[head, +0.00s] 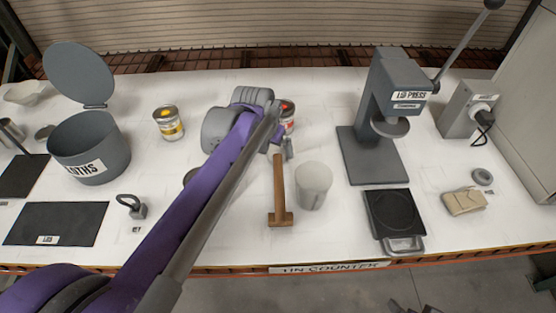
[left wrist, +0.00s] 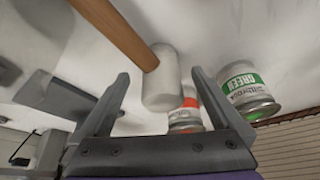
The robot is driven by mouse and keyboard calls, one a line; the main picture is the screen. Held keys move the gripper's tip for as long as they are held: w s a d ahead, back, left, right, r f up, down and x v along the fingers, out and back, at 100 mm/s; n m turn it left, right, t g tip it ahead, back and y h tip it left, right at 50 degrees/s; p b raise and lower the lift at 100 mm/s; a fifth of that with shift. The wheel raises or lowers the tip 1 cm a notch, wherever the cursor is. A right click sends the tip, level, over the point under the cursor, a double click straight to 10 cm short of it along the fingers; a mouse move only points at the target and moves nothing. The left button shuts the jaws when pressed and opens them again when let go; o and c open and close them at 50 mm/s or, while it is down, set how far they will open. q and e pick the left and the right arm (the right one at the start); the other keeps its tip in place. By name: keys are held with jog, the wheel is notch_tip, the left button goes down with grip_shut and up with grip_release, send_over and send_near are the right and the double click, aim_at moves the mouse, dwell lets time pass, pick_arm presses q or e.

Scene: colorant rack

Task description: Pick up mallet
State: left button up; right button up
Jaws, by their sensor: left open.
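The mallet (head: 279,190) has a brown wooden handle and a wooden crosspiece at its near end, left of a pale cylinder (head: 313,187) on the white counter. My left gripper (head: 281,146) is just beyond the handle's far end. Its two fingers are apart with nothing held, and the handle's end lies near the gap between the tips in the wrist view. My right gripper is out of view.
A red-labelled can (head: 288,117) stands right behind the gripper; a green can (left wrist: 245,92) shows in the wrist view. A press (head: 390,115) and black scale (head: 394,213) stand right. A grey drum (head: 90,148) and yellow can (head: 168,123) stand left.

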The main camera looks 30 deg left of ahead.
pick_arm(q)
jog(key=x, duration=0.4)
jog(key=shift+w+a+f, duration=0.1)
grip_shut()
dwell(0.3)
notch_tip(320, 180, up, 10)
jog(key=shift+r+p, duration=0.1)
jog(key=shift+p, duration=0.2)
